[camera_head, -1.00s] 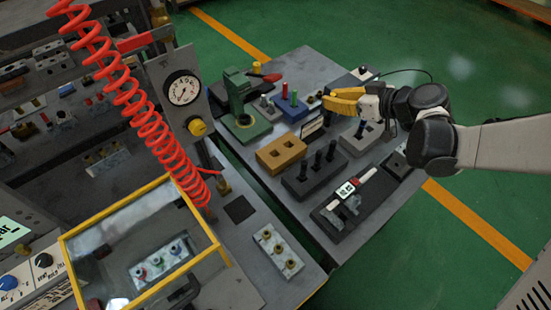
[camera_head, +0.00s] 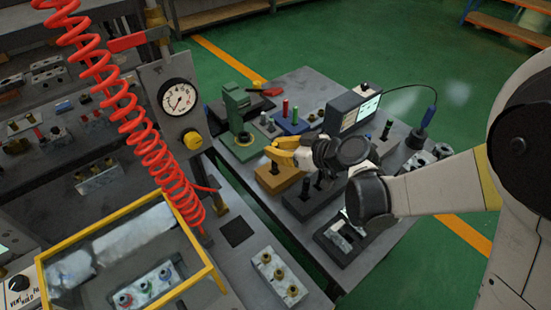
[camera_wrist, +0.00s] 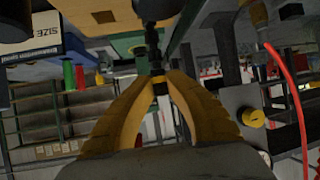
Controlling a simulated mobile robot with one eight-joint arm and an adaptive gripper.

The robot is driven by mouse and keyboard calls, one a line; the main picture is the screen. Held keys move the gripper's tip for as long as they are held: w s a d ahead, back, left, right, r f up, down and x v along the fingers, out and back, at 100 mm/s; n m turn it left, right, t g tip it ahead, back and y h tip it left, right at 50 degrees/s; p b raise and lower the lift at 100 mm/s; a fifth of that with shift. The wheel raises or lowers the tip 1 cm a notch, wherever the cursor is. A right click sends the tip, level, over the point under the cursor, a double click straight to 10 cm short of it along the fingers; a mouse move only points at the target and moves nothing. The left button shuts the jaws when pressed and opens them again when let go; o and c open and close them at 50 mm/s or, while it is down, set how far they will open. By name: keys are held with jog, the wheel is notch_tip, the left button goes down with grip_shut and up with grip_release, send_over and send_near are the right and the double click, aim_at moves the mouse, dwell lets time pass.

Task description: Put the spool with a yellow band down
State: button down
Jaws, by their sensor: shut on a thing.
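My gripper (camera_head: 272,153) has its yellow fingers shut on a dark spool, just over the tan block (camera_head: 291,184) in the head view. In the wrist view my fingertips (camera_wrist: 160,82) meet on the dark spool (camera_wrist: 152,42), which extends away from them toward the top edge. A yellow band on it cannot be made out. The tan block's holes are largely hidden by the gripper and spool, so I cannot tell whether the spool's end is in one.
A dark block (camera_head: 296,206) with black spools stands in front of the tan block. The green press (camera_head: 238,118) stands behind left. A blue block (camera_head: 291,126) with coloured spools and a display box (camera_head: 345,112) stand behind. A red coiled hose (camera_head: 150,150) hangs at left.

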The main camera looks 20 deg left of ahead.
aim_at(275, 172)
notch_tip(275, 172, down, 3)
jog(key=shift+w+f+b, duration=0.1)
jog(key=shift+f+b, duration=0.1)
jog(key=shift+b, duration=0.55)
jog(key=shift+r, duration=0.1)
jog(key=c, duration=1.5)
grip_release()
